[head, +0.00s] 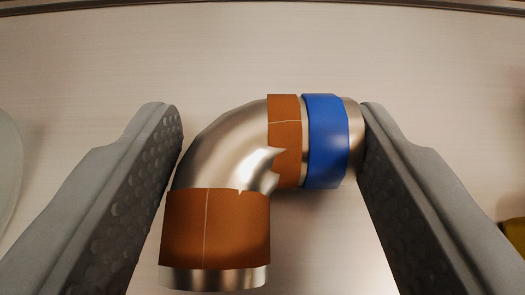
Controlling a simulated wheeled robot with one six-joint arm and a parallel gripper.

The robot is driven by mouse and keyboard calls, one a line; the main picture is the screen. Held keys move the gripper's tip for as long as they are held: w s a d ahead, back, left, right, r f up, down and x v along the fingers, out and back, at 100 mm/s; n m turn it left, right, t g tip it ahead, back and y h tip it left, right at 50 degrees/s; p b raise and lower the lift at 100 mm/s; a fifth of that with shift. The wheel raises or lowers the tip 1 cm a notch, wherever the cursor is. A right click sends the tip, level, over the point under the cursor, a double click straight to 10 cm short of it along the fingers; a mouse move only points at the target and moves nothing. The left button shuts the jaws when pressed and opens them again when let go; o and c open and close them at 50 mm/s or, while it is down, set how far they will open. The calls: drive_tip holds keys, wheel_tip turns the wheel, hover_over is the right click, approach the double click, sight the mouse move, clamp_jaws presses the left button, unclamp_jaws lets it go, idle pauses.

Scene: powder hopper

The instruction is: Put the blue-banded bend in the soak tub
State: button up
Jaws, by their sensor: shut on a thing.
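The blue-banded bend (228,150) is a shiny metal elbow with two brown-orange wraps and a blue band (326,142) near its right end. It lies between the two grey fingers of my gripper (270,140) in the head view. The right finger touches the bend's banded end, and the left finger lies against its outer curve. My gripper is shut on the bend. I cannot tell whether the bend still touches the surface below. I see nothing that I can name as the soak tub.
A pale, brushed surface (200,50) lies below, clear around the bend, with a dark edge (260,6) along the top. A pale rounded object (8,165) is cut off at the left edge. A yellow object (514,235) shows partly at the right edge.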

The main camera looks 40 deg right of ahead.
drive_tip(key=o, duration=1.1)
drive_tip(key=shift+f, duration=0.1)
drive_tip(key=shift+c, duration=0.2)
drive_tip(key=shift+s+a+r, duration=0.1)
drive_tip(key=shift+s+r, duration=0.05)
drive_tip(key=shift+r, duration=0.1)
drive_tip(key=v, duration=1.1)
drive_tip(key=shift+s+a+r, duration=0.1)
drive_tip(key=shift+s+a, duration=0.05)
drive_tip(key=shift+s, duration=0.1)
